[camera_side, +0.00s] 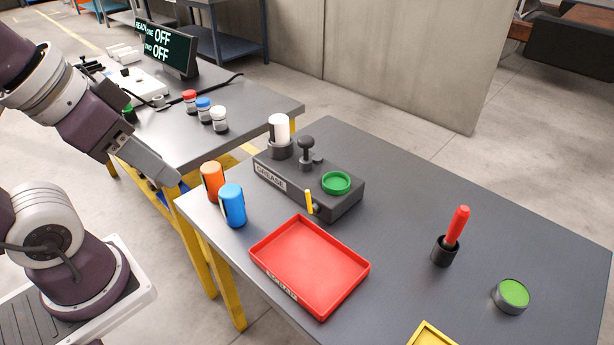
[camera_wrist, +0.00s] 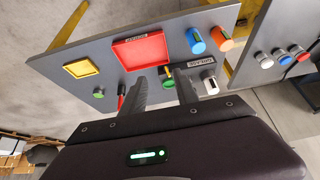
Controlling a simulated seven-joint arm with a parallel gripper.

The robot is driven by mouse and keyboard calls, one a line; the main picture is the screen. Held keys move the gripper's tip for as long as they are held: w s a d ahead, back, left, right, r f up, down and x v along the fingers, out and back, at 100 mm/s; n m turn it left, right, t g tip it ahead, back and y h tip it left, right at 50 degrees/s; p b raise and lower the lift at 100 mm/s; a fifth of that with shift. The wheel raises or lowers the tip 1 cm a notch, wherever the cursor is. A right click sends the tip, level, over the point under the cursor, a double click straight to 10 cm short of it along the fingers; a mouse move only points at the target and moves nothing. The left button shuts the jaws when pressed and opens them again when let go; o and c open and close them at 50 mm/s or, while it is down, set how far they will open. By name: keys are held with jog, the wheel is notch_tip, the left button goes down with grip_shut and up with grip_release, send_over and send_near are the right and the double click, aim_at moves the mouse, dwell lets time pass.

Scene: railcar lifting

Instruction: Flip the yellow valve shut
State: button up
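The yellow valve (camera_side: 309,201) is a small lever on the front corner of the dark grey GREASE block (camera_side: 345,203). It stands nearly upright in the side view. The block also carries a green ring (camera_side: 336,183), a dark knob and a white cylinder in a cup. My gripper (camera_side: 172,178) is off to the left of the block, raised near the gap between the two tables, and touches nothing. In the wrist view my gripper (camera_wrist: 162,80) has its two fingers apart with nothing held. The block is partly hidden behind the fingers there.
An orange can (camera_side: 212,181) and a blue can (camera_side: 232,205) stand left of the block. A red tray (camera_side: 310,265) lies in front. A red-handled tool (camera_side: 457,226) in a cup and a green-topped tin (camera_side: 513,294) are at right. The table between is clear.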

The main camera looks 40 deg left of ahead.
jog(key=shift+w, duration=0.1)
jog(key=c, duration=0.3)
jog(key=w, duration=0.2)
jog(key=w+r+g, duration=0.1)
jog(key=w, duration=0.1)
jog(key=w+r+g, duration=0.1)
jog(key=w, duration=0.2)
jog(key=shift+d, duration=0.2)
grip_shut()
jog(key=w+d+f+g+y, duration=0.1)
jog(key=w+f, duration=0.1)
jog(key=w, duration=0.3)
jog(key=w+d+f+g+y, duration=0.1)
jog(key=w+d+f+g, duration=0.1)
jog(key=w, duration=0.3)
jog(key=w+d+f+m+y, duration=0.1)
jog(key=w+d+f+y, duration=0.3)
jog(key=f, duration=0.4)
jog(key=w+d+f+m+t+y, duration=0.1)
jog(key=w+d+f+y, duration=0.3)
jog(key=d+f, duration=0.3)
jog(key=shift+w+f+t, duration=0.3)
jog(key=shift+w+f, duration=0.5)
jog(key=shift+w, duration=0.05)
